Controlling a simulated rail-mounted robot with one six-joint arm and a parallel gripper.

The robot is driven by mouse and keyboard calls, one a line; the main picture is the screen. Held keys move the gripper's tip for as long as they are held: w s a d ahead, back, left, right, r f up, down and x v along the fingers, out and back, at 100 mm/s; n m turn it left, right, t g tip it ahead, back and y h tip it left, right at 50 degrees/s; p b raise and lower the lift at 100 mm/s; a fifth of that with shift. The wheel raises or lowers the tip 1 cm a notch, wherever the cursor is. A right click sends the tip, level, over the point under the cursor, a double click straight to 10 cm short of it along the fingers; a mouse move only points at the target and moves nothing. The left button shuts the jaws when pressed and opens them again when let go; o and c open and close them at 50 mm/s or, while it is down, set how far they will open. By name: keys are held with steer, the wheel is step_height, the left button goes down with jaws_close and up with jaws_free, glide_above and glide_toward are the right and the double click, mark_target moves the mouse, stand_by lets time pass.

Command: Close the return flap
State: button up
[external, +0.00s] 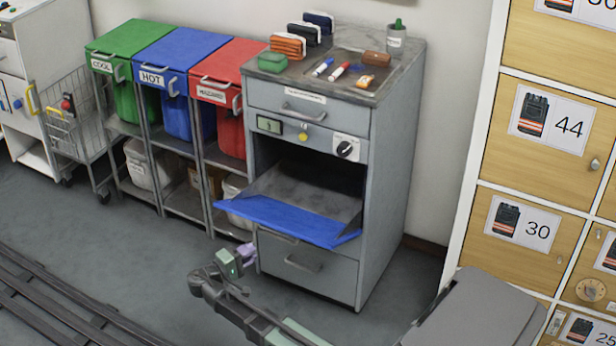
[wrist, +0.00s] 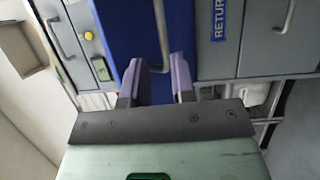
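The return flap (external: 290,218) is the blue panel at the front of the grey cabinet (external: 385,190). It is open, tilted outward, with the dark compartment showing behind it. In the wrist view the blue flap (wrist: 112,22) fills the upper middle, with a grey bar handle (wrist: 160,25) on it. My gripper (external: 246,252) is low in front of the flap's left part, below its front edge. In the wrist view my gripper's two purple fingers (wrist: 155,62) are apart, and the handle's end shows between them. I cannot tell whether they touch it.
A drawer (external: 308,265) sits below the flap, and a blue RETURN label (wrist: 221,18) shows beside it. Green (external: 122,95), blue (external: 178,105) and red (external: 229,125) bins stand left. Wooden lockers (external: 535,130) stand right. Floor (external: 120,255) is free in front of the bins.

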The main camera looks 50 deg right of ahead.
mark_target(277, 237)
steer(key=d, duration=0.3)
steer(key=s+d, duration=0.1)
steer(key=d, duration=0.3)
steer(key=s+d, duration=0.1)
steer(key=d, duration=0.2)
steer(key=shift+d+r+p, duration=0.25)
steer(key=shift+r+p, duration=0.05)
jaws_close()
